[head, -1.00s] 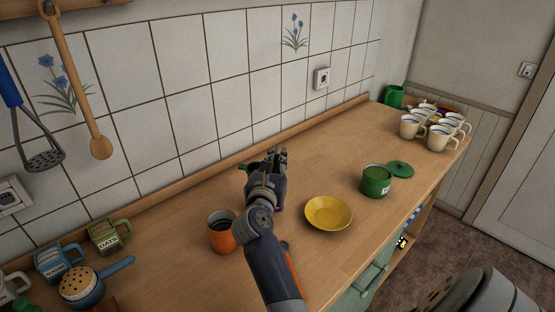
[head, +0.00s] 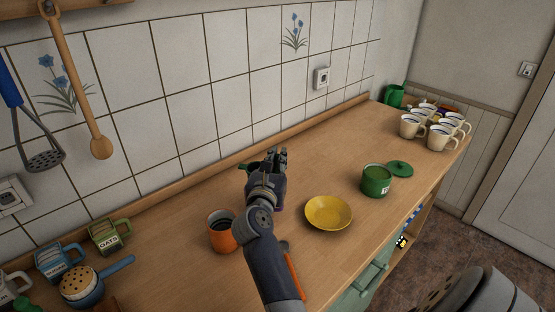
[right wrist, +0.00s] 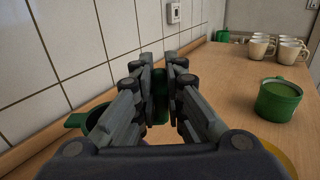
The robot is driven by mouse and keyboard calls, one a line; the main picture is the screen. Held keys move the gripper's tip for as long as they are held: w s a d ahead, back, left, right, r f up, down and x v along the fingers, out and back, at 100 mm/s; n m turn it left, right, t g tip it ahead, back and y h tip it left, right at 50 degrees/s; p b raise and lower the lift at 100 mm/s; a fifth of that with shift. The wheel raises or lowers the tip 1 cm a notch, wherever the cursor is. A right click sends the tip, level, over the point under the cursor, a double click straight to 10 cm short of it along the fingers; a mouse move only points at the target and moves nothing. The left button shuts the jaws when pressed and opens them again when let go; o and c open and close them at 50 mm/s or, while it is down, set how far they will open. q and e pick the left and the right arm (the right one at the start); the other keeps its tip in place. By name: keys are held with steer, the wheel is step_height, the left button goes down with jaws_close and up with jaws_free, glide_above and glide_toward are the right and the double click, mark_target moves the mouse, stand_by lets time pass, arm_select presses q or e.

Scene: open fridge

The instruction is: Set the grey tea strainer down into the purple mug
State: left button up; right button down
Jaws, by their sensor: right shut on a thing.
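My right gripper (head: 279,155) is over the middle of the counter, toward the tiled wall. It is shut on the tea strainer, which is mostly hidden by the fingers and wrist. A green part of the strainer (right wrist: 160,108) shows between the fingers in the right wrist view, and a green rim shows at lower left there. A little green also shows left of the gripper in the head view. The purple mug (head: 281,208) is nearly all hidden behind my right wrist; only a purple sliver shows. Whether strainer and mug touch cannot be told. My left gripper is not in view.
An orange mug (head: 221,232) stands close left of my arm and a yellow bowl (head: 328,213) close right. An orange-handled utensil (head: 293,272) lies partly behind the arm. A green canister (head: 376,181) and several cream mugs (head: 438,138) stand farther right.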

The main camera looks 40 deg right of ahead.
steer(key=shift+f, duration=0.1)
steer(key=shift+f+b, duration=2.05)
steer(key=shift+f, duration=0.2)
steer(key=shift+f+b, duration=0.9)
steer(key=shift+f, duration=0.2)
stand_by(0.5)
steer(key=c, duration=1.2)
jaws_free()
steer(key=shift+s+d, duration=0.1)
steer(key=shift+s, duration=0.05)
steer(key=shift+s+d+p, duration=0.7)
steer(key=shift+s+d, duration=0.1)
steer(key=shift+s, duration=0.15)
